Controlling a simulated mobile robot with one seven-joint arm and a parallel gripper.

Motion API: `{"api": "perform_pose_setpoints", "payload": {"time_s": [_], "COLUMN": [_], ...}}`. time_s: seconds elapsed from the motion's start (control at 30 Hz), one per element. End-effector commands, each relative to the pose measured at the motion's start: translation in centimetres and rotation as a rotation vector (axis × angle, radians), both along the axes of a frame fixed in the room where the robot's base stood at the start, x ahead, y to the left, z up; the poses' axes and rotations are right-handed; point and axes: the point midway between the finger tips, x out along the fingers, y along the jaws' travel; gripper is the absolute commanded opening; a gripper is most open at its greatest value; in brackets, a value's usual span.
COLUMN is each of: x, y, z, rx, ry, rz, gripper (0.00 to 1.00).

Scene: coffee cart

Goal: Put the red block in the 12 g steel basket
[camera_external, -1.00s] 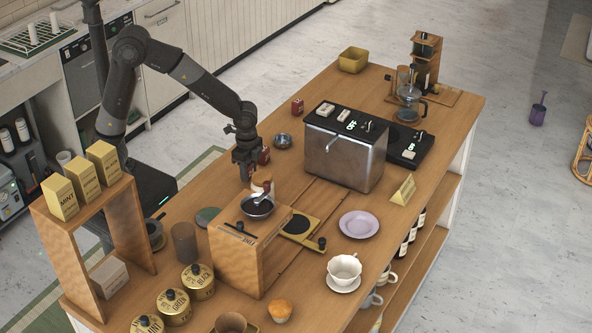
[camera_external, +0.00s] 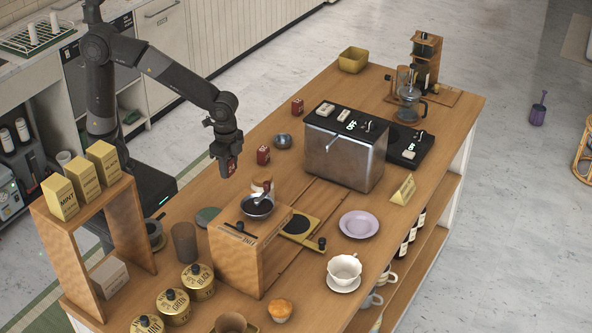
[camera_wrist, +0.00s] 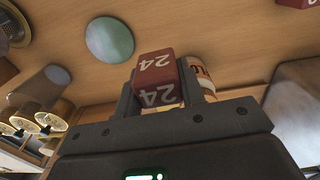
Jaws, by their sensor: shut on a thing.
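My gripper (camera_external: 226,164) is shut on a red block (camera_external: 231,169) and holds it above the left side of the wooden counter. In the wrist view the block (camera_wrist: 155,76) shows a white "24" between the fingertips. Two other red blocks stand on the counter, one just right of my gripper (camera_external: 263,155) and one farther back (camera_external: 297,106). A round metal piece with a dark mesh centre (camera_wrist: 14,27) is in the wrist view's top left corner. No 12 g marking is readable, so I cannot tell which is the basket.
A wooden box (camera_external: 240,262) with a dark bowl (camera_external: 257,205) stands in front of my gripper, beside a green disc (camera_external: 208,216) and a brown tumbler (camera_external: 185,242). A steel machine (camera_external: 345,160) stands to the right. A wooden shelf (camera_external: 70,250) is at the left.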

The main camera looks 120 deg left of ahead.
Motion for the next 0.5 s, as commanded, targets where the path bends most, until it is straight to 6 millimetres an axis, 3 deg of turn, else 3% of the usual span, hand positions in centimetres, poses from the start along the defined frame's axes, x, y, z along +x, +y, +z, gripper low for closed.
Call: {"api": "perform_pose_setpoints", "payload": {"time_s": [0.27, 0.4, 0.5], "x": [2.4, 2.4, 2.0], "y": [10.7, 16.7, 19.9], "z": [1.5, 2.1, 2.3], "rx": [-0.001, 0.000, 0.000], "ry": [-0.002, -0.002, -0.001], "rz": [-0.004, -0.015, -0.023], "gripper": [0.13, 0.13, 0.13]}}
